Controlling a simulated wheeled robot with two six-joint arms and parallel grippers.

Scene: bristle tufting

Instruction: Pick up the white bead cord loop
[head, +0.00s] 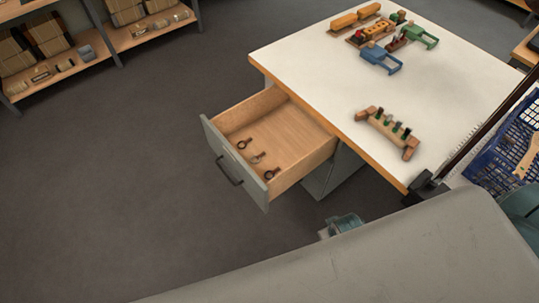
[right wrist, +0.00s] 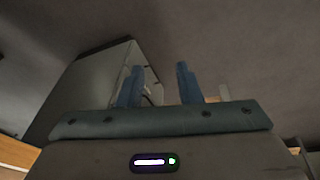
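I cannot make out the white bead cord loop for certain in either view. The open drawer (head: 303,135) holds three small items in a row: a dark ring with a short brown stem (head: 244,144), a paler item in the middle (head: 258,157) and another dark ring with a stem (head: 271,173). My right gripper (right wrist: 158,88) is open in the right wrist view, its two blue fingers apart with nothing between them. A teal gripper part (head: 344,222) shows below the drawer in the head view, mostly hidden by a large grey surface. My left gripper is not clearly visible.
The white table (head: 310,65) carries a wooden holder with dark pegs (head: 389,131), a blue frame (head: 380,60), a green frame (head: 419,37) and orange blocks. A blue basket (head: 492,168) stands at right. Shelves with boxes (head: 45,35) are at upper left. Floor left of the drawer is clear.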

